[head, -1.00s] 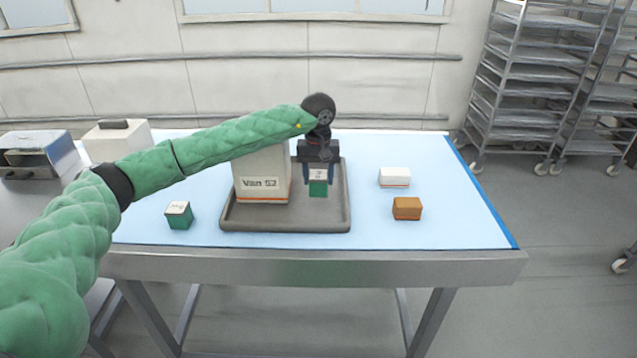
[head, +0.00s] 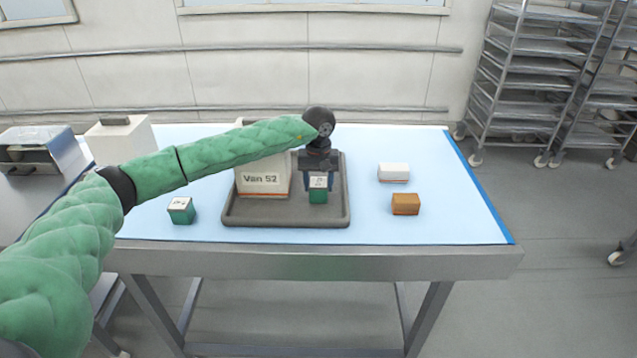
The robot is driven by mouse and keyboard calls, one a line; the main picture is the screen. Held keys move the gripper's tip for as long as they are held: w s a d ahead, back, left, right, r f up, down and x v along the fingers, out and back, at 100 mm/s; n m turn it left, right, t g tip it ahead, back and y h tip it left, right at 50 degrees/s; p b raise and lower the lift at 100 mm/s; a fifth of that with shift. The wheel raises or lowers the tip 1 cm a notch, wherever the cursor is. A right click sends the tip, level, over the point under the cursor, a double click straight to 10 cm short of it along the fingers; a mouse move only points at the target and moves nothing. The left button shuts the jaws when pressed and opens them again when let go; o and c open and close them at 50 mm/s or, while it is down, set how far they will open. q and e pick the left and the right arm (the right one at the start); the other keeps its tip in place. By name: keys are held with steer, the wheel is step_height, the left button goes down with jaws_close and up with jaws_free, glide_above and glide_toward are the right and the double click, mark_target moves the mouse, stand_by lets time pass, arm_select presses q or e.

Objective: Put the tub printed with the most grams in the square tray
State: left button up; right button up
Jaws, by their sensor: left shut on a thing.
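My left gripper (head: 318,178) is shut on a green tub (head: 318,196) with a white printed top, too small to read. It holds this tub over or in the right part of the grey square tray (head: 285,221); I cannot tell whether the tub touches the tray floor. Another green tub (head: 181,215) with a printed white top stands on the table left of the tray. A white box labelled "Van 52" (head: 262,182) stands in the tray's left part. My right gripper is not in view.
A white block (head: 394,172) and a brown block (head: 405,204) lie right of the tray. A grey machine (head: 42,152) and a white container (head: 122,138) stand at the back left. The blue mat (head: 450,215) is clear at the right.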

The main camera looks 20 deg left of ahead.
mark_target(318, 182)
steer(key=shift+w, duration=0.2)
arm_select(q)
steer(key=o, duration=1)
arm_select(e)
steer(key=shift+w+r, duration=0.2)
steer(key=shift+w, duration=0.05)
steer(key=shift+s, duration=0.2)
arm_select(q)
steer(key=shift+r, duration=0.25)
steer(key=shift+r+b, duration=0.25)
steer(key=shift+b, duration=0.1)
steer(key=shift+r+b, duration=0.45)
steer(key=shift+r, duration=0.45)
steer(key=shift+r+b, duration=2.25)
steer(key=shift+r, duration=2.45)
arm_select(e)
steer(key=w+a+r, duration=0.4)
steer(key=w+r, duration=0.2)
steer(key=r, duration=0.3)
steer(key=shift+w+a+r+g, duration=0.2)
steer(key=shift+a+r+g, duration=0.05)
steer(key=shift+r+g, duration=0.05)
